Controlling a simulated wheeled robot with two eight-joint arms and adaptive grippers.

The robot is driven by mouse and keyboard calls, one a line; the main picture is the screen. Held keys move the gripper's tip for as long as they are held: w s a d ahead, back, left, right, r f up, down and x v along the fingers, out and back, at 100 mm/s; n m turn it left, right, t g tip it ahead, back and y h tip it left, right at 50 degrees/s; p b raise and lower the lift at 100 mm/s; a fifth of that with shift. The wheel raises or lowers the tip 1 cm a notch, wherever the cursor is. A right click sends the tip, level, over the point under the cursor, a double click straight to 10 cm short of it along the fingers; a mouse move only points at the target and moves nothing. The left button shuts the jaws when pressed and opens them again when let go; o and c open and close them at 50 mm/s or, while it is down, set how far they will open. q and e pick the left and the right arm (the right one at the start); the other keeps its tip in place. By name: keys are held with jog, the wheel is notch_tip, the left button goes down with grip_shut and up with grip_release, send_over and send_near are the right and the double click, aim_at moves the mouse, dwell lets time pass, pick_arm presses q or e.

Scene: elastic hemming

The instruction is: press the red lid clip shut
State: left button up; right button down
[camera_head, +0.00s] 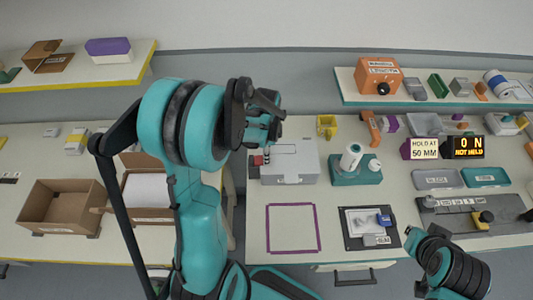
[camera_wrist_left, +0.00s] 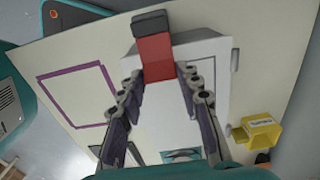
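The grey box (camera_head: 297,165) stands on the table under my left gripper, its lid looking flat across the top. The red lid clip (camera_head: 258,160) is small at the box's left edge in the head view. In the left wrist view the red clip (camera_wrist_left: 157,57) with its dark end lies over the box edge (camera_wrist_left: 205,52). My left gripper (camera_head: 268,118) is above the box's back left corner. In the left wrist view its fingers (camera_wrist_left: 163,80) are apart, on either side of the clip's near end; contact is unclear. My right gripper (camera_head: 430,262) is at lower right, its fingers unclear.
A yellow holder (camera_head: 327,126) and a teal-based device (camera_head: 356,172) stand right of the box. A purple square outline (camera_head: 293,229) marks bare table in front. A dark tray (camera_head: 351,237) lies further right. Cardboard boxes (camera_head: 60,207) stand left.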

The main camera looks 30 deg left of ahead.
pick_arm(q)
jog(key=shift+w+d+f+g+y+b, duration=0.15)
jog(key=shift+d+f+g+y+b, duration=0.1)
jog(key=shift+f+g+y+b, duration=0.25)
jog(key=shift+r, duration=0.2)
jog(key=o, duration=1.2)
jog(key=shift+c, duration=0.2)
jog(key=shift+r, duration=0.1)
notch_tip(320, 180, up, 12)
jog(key=d, duration=0.1)
jog(key=shift+w, duration=0.3)
jog(key=shift+f, duration=0.2)
